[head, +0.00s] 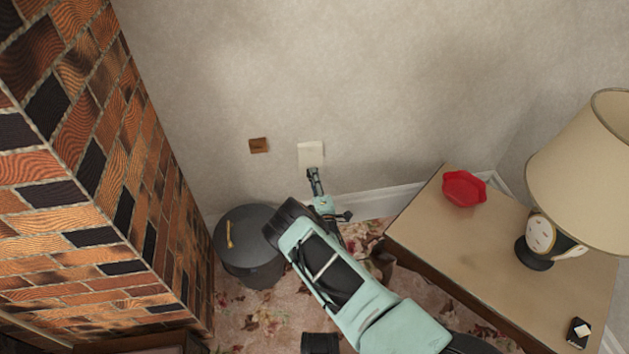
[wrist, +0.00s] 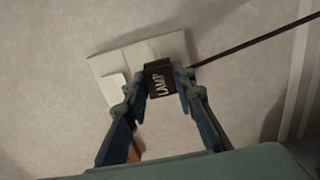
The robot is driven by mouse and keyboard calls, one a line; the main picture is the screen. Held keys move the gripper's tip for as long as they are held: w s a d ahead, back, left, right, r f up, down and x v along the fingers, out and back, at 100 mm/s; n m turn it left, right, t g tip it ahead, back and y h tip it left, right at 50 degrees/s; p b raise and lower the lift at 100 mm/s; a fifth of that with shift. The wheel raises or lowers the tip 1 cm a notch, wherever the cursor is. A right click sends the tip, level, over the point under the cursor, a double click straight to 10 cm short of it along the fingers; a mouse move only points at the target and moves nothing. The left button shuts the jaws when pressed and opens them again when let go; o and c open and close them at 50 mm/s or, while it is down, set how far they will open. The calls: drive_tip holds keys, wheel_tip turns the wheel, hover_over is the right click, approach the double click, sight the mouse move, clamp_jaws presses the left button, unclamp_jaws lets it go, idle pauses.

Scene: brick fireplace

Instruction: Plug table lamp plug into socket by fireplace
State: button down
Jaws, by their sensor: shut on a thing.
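My gripper (head: 314,176) is at the wall, just below the white socket plate (head: 310,153). In the wrist view the fingers (wrist: 160,85) are shut on a black plug (wrist: 159,76) marked "LAMP". The plug overlaps the lower edge of the socket plate (wrist: 168,45); I cannot tell whether it touches the plate or is in it. A white raised piece (wrist: 115,90) sits at the plate's left end. A dark cord (wrist: 255,40) runs from the plug to the upper right. The table lamp (head: 580,150) has a beige shade and stands on the side table (head: 480,240).
The brick fireplace (head: 90,180) fills the left. A small brown box (head: 259,145) is on the wall left of the socket. A dark grey bin (head: 248,262) stands below, beside my arm. A red dish (head: 464,188) and a small black box (head: 578,333) lie on the table.

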drive_tip(key=shift+b+x, duration=0.65)
drive_tip(key=shift+x, duration=0.5)
drive_tip(key=c, duration=1.5)
unclamp_jaws()
drive_tip(key=shift+c, duration=0.2)
drive_tip(key=v, duration=1.2)
drive_tip(key=shift+r, duration=0.1)
